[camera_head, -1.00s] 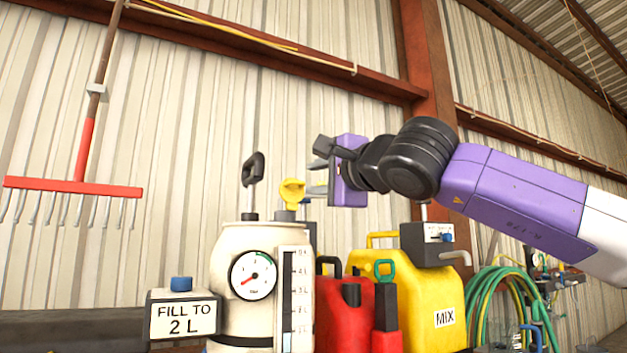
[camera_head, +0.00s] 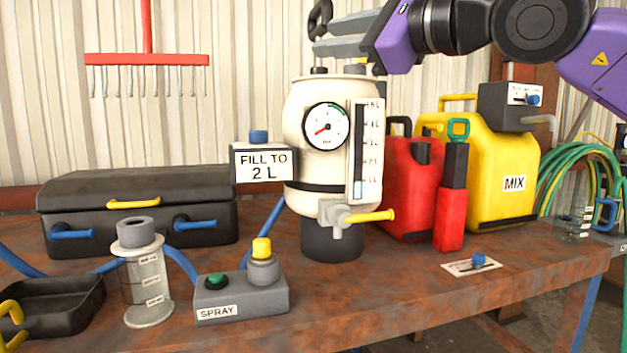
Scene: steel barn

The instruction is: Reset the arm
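My gripper (camera_head: 325,38) is at the top of the view, in front of the wall and just above or in front of the white tank's (camera_head: 300,110) top; the exact depth is unclear. Its two grey fingers point left with a gap between them, and nothing shows in the gap. The purple hand (camera_head: 395,40) and my arm reach in from the upper right. The fingers and hand cover most of the yellow piece on the tank's top. A black loop handle (camera_head: 319,15) rises beside the fingers.
The rusty bench (camera_head: 400,290) holds a black toolbox (camera_head: 140,190), a SPRAY button box (camera_head: 240,300), a clear cylinder (camera_head: 148,290), a red can (camera_head: 405,190) and a yellow MIX can (camera_head: 500,180). A FILL TO 2 L sign (camera_head: 263,165) adjoins the tank. The right front bench top is mostly clear.

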